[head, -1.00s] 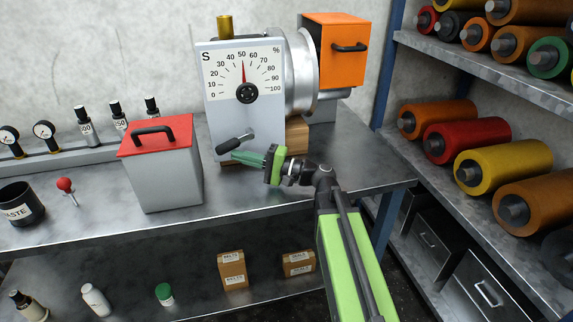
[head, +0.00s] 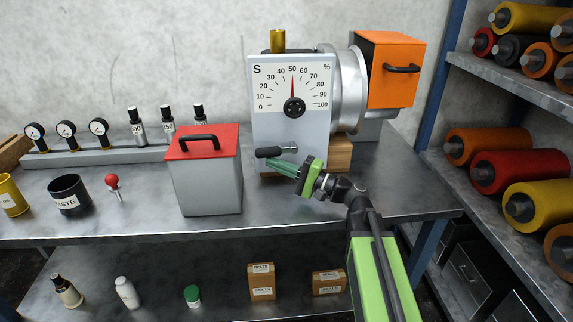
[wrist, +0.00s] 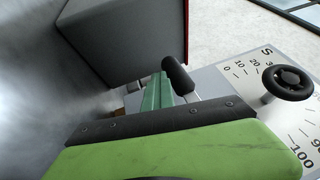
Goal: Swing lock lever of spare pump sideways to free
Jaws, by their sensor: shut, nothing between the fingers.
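The spare pump (head: 290,125) is a grey box with an S dial on its front, standing on the bench. Its lock lever (head: 269,152) has a black grip on a short metal rod and lies nearly level, the grip pointing left. My gripper (head: 272,164) is shut and empty, its green fingers just below the lever. In the wrist view the lever's black grip (wrist: 178,75) stands right beside the shut fingertips (wrist: 157,82). I cannot tell whether they touch. The lever's pivot is partly hidden in the wrist view.
A grey box with a red lid (head: 203,175) stands close left of the pump. An orange box (head: 390,70) and a metal drum (head: 350,90) sit at the pump's right. A shelf of rollers (head: 520,170) is at the right. The bench front is clear near my arm.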

